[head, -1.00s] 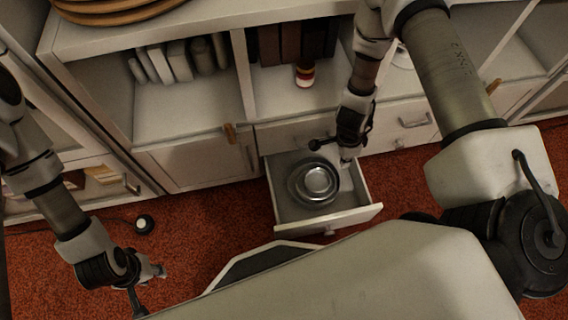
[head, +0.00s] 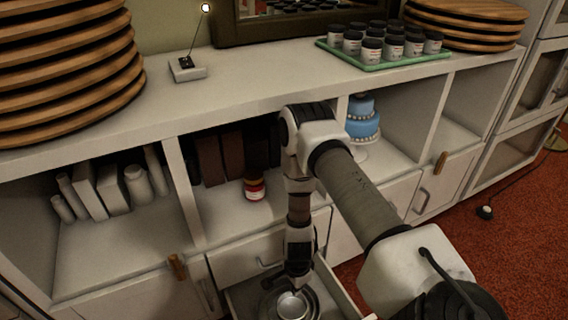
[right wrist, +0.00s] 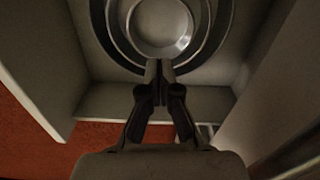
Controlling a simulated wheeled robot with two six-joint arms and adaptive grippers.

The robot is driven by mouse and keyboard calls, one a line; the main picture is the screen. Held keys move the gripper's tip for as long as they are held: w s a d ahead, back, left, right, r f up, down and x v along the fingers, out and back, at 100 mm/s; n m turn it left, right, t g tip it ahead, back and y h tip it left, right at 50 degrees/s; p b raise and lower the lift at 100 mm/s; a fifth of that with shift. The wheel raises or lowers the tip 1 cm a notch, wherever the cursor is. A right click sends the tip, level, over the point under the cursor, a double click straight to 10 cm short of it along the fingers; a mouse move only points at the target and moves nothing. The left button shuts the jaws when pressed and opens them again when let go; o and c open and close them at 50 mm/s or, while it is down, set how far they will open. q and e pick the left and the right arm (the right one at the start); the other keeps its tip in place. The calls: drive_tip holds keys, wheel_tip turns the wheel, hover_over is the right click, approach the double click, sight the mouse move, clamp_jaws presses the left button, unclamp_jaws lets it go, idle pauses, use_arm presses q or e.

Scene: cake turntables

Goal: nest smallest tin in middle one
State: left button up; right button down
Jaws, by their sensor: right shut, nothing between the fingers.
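The round metal tins lie in the open drawer at the bottom of the head view. The smallest tin (head: 292,306) sits inside wider metal rings and also shows in the right wrist view (right wrist: 160,22). The middle tin (right wrist: 116,36) surrounds it, and the largest tin's dark rim (right wrist: 96,30) surrounds both. They look nested, but the top of the right wrist view cuts them off. My right gripper (right wrist: 158,72) is shut and empty, its tips at the near edge of the smallest tin. In the head view the right gripper (head: 298,282) is just behind the tins.
The drawer (head: 345,300) is open under the cabinet, its walls close around the tins. Above it are a red-and-white jar (head: 254,188), books and a blue cake (head: 362,120) in cubbies. Wooden boards (head: 65,70) and a green tray (head: 385,60) of jars stand on top.

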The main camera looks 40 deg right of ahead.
drive_tip(key=b, duration=0.7)
approach(279, 318)
drive_tip(key=d+f, duration=0.2)
drive_tip(key=s+d+f, duration=0.1)
drive_tip(key=d+f, duration=0.1)
drive_tip(key=f, duration=0.1)
drive_tip(key=d+f, duration=0.1)
drive_tip(key=f, duration=0.1)
drive_tip(key=shift+s+d+f, duration=0.15)
drive_tip(key=shift+s+d, duration=0.05)
drive_tip(key=shift+d, duration=0.2)
drive_tip(key=a, duration=0.1)
drive_tip(key=a+b, duration=0.1)
drive_tip(key=a, duration=0.1)
drive_tip(key=shift+w+a+r, duration=0.2)
drive_tip(key=shift+w+a, duration=0.05)
drive_tip(key=shift+w, duration=0.15)
drive_tip(key=shift+a+r, duration=0.1)
drive_tip(key=shift+a, duration=0.15)
drive_tip(key=shift+b, duration=0.35)
drive_tip(key=shift+w+a+f+b, duration=0.1)
drive_tip(key=shift+w+a+b, duration=0.05)
drive_tip(key=shift+a+b, duration=0.25)
drive_tip(key=shift+w+a+f+b, duration=0.1)
drive_tip(key=shift+a+b, duration=0.2)
drive_tip(key=shift+a, duration=0.2)
drive_tip(key=shift+a+r, duration=0.2)
drive_tip(key=shift+d, duration=0.1)
